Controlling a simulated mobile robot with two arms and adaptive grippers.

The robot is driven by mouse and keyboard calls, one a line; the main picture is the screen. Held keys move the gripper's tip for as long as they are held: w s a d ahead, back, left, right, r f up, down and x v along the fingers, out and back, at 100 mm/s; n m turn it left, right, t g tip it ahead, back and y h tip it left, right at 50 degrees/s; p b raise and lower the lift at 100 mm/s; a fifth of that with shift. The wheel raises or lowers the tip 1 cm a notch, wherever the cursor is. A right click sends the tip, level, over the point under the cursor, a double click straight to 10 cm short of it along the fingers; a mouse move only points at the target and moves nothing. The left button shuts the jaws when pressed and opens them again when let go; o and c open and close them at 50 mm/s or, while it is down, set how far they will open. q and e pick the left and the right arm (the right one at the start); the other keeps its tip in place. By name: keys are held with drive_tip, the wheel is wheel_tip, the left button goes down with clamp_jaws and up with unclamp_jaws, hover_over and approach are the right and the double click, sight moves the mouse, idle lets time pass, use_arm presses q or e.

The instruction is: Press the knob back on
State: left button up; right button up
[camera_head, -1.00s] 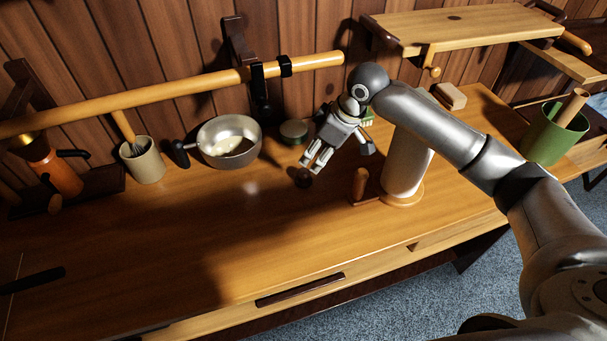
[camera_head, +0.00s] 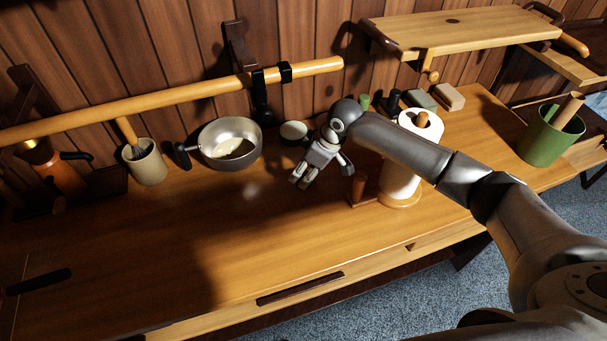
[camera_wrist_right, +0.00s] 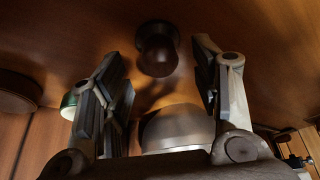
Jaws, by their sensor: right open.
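A dark brown round knob (camera_wrist_right: 158,50) stands on the wooden counter in the right wrist view, just beyond and between the two fingers. In the head view my gripper hides it. A small dark stub (camera_head: 411,247) shows on the counter's front edge, right of the long drawer handle (camera_head: 300,288); I cannot tell whether the knob fits there. My left gripper is not in view.
A paper towel holder (camera_head: 401,183) stands close on the right. A long wooden rail (camera_head: 180,94) runs above.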

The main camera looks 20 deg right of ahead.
drive_tip(key=shift+x, duration=1.05)
drive_tip(key=shift+c, duration=0.3)
drive_tip(key=c, duration=0.8)
